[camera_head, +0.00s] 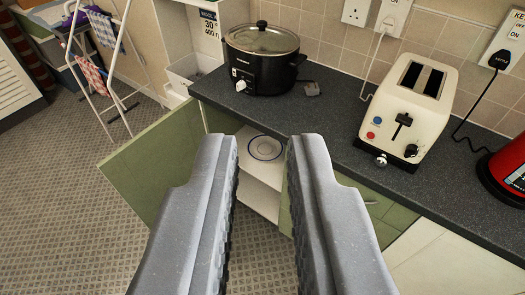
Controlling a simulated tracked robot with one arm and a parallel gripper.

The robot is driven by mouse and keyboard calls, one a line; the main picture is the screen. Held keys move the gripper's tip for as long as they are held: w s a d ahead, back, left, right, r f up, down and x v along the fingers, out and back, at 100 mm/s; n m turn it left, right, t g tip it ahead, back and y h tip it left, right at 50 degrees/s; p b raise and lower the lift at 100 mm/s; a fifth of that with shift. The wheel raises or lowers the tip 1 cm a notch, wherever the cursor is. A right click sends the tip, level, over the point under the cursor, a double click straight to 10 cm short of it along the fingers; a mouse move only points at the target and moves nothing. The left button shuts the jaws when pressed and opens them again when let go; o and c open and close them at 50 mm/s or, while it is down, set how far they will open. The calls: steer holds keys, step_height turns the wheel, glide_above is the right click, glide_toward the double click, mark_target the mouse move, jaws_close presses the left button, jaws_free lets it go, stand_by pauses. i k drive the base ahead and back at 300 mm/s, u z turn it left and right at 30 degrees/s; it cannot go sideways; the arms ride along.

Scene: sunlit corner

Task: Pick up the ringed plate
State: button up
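The ringed plate (265,148) is white with a dark blue ring near its rim. It lies flat on a white shelf (262,178) inside an open lower cupboard under the dark worktop. My gripper (262,145) is open and empty. Its two grey fingers reach up from the bottom of the picture, and the plate shows in the gap between their tips, farther off. Nothing is between the fingers, and the right finger covers part of the cupboard opening.
A green cupboard door (152,165) stands open at the left. The worktop (335,125) overhangs the shelf and holds a black slow cooker (262,65), a cream toaster (408,108) and a red kettle (508,170). A clothes rack (105,60) stands left; the tiled floor (60,200) is clear.

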mark_target(261, 148)
steer(key=u, duration=0.1)
steer(key=i, duration=1)
steer(key=z, duration=0.1)
